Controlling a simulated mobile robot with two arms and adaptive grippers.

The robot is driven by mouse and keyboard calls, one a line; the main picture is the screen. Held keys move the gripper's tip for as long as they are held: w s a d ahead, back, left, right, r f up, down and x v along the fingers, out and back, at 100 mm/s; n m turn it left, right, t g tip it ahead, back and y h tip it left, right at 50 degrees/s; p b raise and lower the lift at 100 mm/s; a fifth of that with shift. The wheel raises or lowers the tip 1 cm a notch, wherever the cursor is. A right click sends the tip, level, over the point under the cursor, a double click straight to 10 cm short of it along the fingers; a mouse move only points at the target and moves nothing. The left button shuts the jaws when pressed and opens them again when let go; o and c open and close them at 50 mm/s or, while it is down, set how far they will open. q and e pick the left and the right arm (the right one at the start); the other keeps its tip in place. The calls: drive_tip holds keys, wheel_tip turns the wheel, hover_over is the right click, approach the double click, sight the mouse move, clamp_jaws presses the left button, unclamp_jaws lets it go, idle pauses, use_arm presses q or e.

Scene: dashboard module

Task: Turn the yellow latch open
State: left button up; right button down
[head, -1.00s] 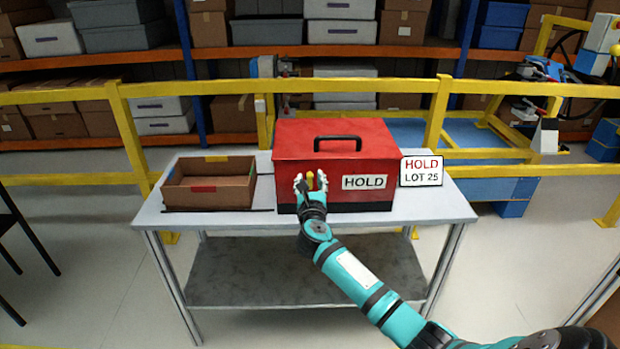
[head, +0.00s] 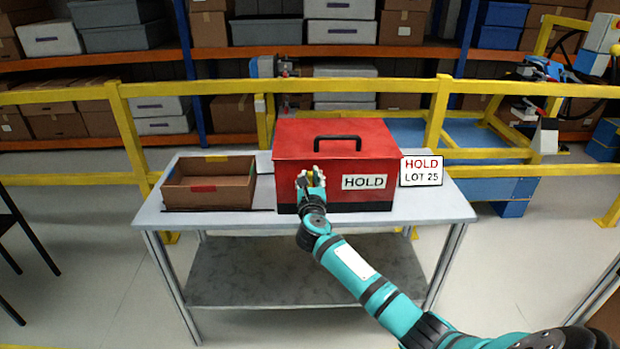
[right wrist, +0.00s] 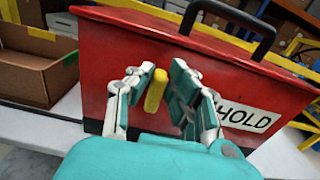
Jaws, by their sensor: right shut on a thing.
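The yellow latch (head: 310,177) is on the front face of the red box (head: 378,149), left of its HOLD label. The right wrist view shows it as a short yellow bar (right wrist: 155,90) on the red face (right wrist: 120,60). My right gripper (head: 310,178) is at the front of the box, shut on the latch. In the right wrist view its fingers (right wrist: 157,98) stand on either side of the bar. In the head view the fingers partly hide the latch, so its exact angle is hard to tell. My left gripper is not in view.
The box stands on a grey table (head: 440,205) and has a black handle (head: 337,139) on top. An open cardboard tray (head: 208,196) is to its left. A HOLD LOT 25 sign (head: 421,171) is to its right. A yellow rail (head: 60,97) runs behind.

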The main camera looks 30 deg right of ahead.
drive_tip(key=shift+w+a+f+n+p, duration=0.15)
drive_tip(key=shift+a+f+n+p, duration=0.2)
drive_tip(key=shift+n+p, duration=2)
drive_tip(key=shift+w+a+f+n+p, duration=0.25)
drive_tip(key=shift+n+p, duration=0.95)
drive_tip(key=shift+n, duration=2.4)
drive_tip(key=shift+w+a+f+n+p, duration=0.1)
drive_tip(key=shift+a+f+n+p, duration=0.25)
drive_tip(key=shift+n+p, duration=2)
drive_tip(key=shift+d+f+n+b, duration=0.1)
drive_tip(key=shift+n+b, duration=0.5)
drive_tip(key=shift+n, duration=0.2)
drive_tip(key=c, duration=1.3)
unclamp_jaws()
drive_tip(key=v, duration=1.2)
